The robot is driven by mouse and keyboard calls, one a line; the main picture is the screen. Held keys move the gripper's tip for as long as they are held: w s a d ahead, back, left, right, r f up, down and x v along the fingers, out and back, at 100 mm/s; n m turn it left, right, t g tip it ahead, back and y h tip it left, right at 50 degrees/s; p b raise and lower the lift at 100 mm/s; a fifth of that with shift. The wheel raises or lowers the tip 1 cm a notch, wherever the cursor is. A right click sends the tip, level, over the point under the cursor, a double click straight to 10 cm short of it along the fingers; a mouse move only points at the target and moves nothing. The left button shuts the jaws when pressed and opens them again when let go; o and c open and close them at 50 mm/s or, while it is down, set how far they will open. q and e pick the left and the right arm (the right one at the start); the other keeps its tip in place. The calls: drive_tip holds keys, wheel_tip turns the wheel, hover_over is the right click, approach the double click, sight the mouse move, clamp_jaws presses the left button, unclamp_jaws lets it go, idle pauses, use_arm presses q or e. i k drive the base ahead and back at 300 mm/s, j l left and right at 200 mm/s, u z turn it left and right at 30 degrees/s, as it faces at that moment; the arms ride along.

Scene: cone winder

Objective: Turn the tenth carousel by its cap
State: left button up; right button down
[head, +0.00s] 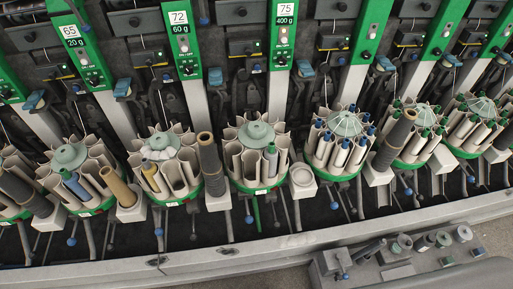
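A row of round carousels with green bases runs across the head view, each with a domed grey-green cap in its middle. Caps show on the left carousel (70,155), the one to its right (160,144), the middle one (256,132), the blue-tipped one (345,124), and further ones to the right (424,114) (482,106). The left three hold mostly open empty tubes, with a few bobbins. The carousels to the right hold many tipped bobbins. No number marks which carousel is the tenth. Neither gripper is in view.
Dark cones (211,163) (393,141) and a tan cone (118,186) stand between carousels. A grey rail (240,250) runs along the front. A grey unit with small bobbins (400,262) stands lower right.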

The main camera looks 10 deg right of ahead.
sight(245, 145)
drive_tip(key=k+j+z, duration=0.1)
drive_tip(key=z, duration=0.3)
drive_tip(key=k+j+z, duration=0.1)
drive_tip(key=z, duration=0.3)
drive_tip(key=k+z, duration=0.2)
drive_tip(key=z, duration=0.2)
drive_tip(key=k+z, duration=0.15)
drive_tip(key=z, duration=0.25)
drive_tip(key=k, duration=0.3)
drive_tip(key=i+j, duration=0.35)
